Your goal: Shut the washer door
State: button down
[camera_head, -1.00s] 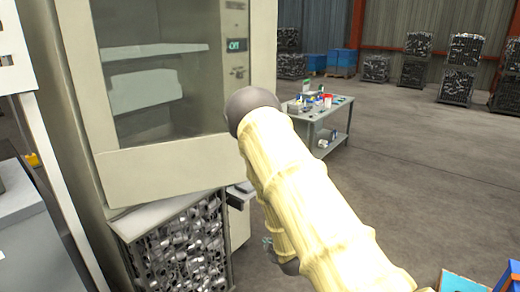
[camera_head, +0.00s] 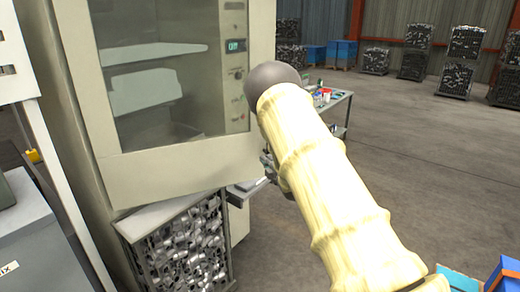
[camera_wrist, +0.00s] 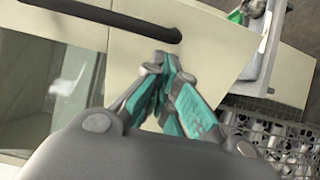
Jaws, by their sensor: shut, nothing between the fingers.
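The washer door (camera_head: 190,167) is a cream framed panel with a large glass window, in the left half of the head view. It stands at an angle to the washer body (camera_head: 75,120), its lower edge jutting out above a metal basket. In the wrist view the door's cream panel (camera_wrist: 205,50) and a dark bar handle (camera_wrist: 110,16) lie beyond my gripper (camera_wrist: 165,72). My gripper's teal fingers are shut and empty, over the door panel near the handle; I cannot tell whether they touch it. In the head view my arm mostly hides the gripper, just right of the door.
A wire basket of metal parts (camera_head: 180,245) stands below the door and also shows in the wrist view (camera_wrist: 290,148). A small table with bottles (camera_head: 335,100) is behind my arm. A grey cabinet (camera_head: 30,240) is at the left.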

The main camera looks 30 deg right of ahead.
aim_at(257, 149)
jog(key=w+p, duration=0.1)
jog(key=w, duration=0.1)
jog(key=w+p, duration=0.1)
jog(key=w, duration=0.2)
jog(key=w+d+p, duration=0.1)
jog(key=w+p, duration=0.1)
jog(key=w, duration=0.1)
dwell(0.4)
